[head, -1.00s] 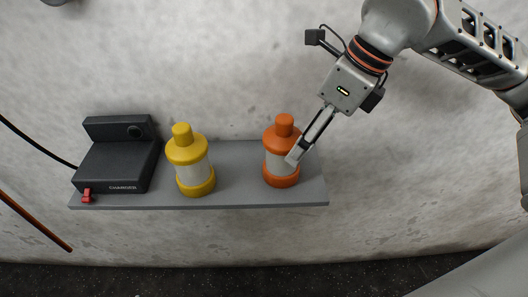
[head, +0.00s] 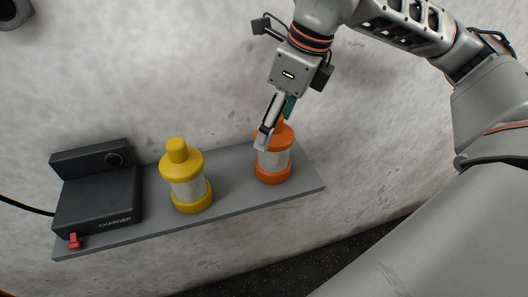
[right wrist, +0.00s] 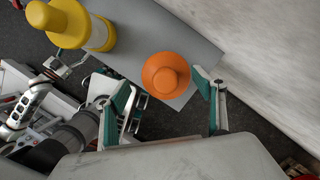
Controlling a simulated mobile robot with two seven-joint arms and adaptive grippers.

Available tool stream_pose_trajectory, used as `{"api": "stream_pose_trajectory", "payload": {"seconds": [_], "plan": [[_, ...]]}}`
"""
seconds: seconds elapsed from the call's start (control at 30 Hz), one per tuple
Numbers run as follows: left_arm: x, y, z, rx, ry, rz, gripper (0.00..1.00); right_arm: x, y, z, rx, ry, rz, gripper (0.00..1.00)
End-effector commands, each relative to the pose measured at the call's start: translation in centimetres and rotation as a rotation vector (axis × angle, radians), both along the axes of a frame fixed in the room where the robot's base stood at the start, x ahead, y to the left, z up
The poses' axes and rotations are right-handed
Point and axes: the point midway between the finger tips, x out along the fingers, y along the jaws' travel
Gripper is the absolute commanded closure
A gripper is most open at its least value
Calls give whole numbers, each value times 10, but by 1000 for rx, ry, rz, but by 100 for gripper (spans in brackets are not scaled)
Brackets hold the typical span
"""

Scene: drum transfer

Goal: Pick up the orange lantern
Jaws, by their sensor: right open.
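The orange lantern (head: 273,165) stands upright near the right end of the grey shelf (head: 236,196). It has a pale middle band and an orange cap. My right gripper (head: 275,128) is open, reaching down from above at the lantern's top. One finger passes in front of the cap and hides part of it. In the right wrist view the lantern (right wrist: 166,75) shows from above between the two spread fingers of the gripper (right wrist: 162,84), with gaps on both sides. My left gripper is not recognisable in either view.
A yellow lantern (head: 186,181) stands to the left on the shelf, also in the right wrist view (right wrist: 75,24). A black charger (head: 97,195) with a red lever (head: 74,241) fills the shelf's left end. A concrete wall (head: 180,60) rises behind.

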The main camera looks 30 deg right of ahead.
Motion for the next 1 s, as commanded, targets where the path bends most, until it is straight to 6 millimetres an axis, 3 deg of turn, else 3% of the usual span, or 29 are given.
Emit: {"api": "stream_pose_trajectory", "payload": {"seconds": [0.17,0.73,1.0], "plan": [[0,0,-1,0,1,0,31,1,-1,-4,-4,1,-6,31],[-1,0,-3,0,3,0,31,18,0,-69,-3,4,-4,31],[-2,0,-3,0,4,0,31,21,1,-76,-3,-1,-5,31]]}}
